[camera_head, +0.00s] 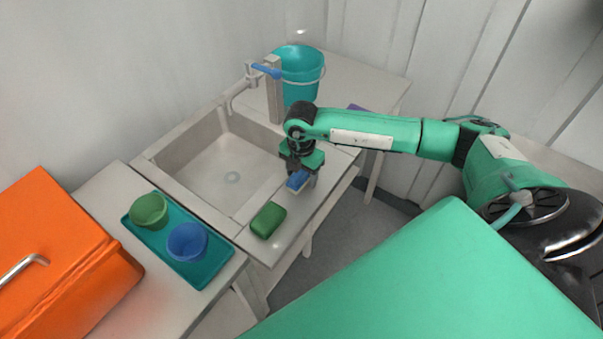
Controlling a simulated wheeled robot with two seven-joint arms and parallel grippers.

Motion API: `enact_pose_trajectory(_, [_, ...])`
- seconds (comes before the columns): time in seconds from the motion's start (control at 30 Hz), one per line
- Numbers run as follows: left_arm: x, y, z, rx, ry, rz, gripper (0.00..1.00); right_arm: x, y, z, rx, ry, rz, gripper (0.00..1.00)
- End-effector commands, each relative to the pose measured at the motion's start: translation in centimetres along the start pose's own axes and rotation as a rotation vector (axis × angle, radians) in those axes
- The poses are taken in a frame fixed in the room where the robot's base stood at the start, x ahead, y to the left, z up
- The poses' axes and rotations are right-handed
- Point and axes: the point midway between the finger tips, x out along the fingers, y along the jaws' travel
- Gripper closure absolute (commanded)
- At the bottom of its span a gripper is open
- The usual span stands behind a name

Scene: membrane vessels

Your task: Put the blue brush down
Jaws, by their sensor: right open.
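The blue brush (297,180) is at the front right edge of the sink counter, its blue top and pale lower part showing. My right gripper (299,178) is right above and around it, pointing down, with its jaws open. Whether the fingers touch the brush is too small to tell. The brush appears to rest on the counter (317,194). My left gripper is not in view.
A green sponge-like block (268,220) lies on the counter left of the brush. The empty sink (222,170) with its faucet (240,92) is behind. A teal bucket (301,75) stands at the back. A teal tray (208,275) holds a green cup (149,210) and a blue cup (187,241). An orange box (62,262) is at left.

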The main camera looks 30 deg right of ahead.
Motion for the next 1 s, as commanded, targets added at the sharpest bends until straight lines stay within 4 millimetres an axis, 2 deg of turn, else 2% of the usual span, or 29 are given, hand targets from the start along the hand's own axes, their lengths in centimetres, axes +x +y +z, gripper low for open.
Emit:
enact_pose_trajectory(0.13, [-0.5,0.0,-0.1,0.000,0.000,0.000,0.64,-0.6,0.0,0.0,0.000,-0.001,0.001,0.42])
enact_pose_trajectory(0.23, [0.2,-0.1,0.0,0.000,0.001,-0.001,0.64,-1.6,0.1,0.0,-0.001,-0.001,0.003,0.42])
enact_pose_trajectory(0.5, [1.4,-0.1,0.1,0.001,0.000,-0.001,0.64,-7.4,0.1,0.1,-0.001,-0.002,0.004,0.42])
enact_pose_trajectory(0.7, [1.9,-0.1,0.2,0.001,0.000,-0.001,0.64,-10.9,0.1,0.0,0.001,-0.001,0.003,0.42])
enact_pose_trajectory(0.83, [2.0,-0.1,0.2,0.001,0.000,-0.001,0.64,-12.0,0.0,0.0,0.000,0.000,0.002,0.42])
enact_pose_trajectory(1.0, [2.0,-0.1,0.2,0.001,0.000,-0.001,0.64,-12.4,0.0,0.0,0.000,0.000,0.001,0.42])
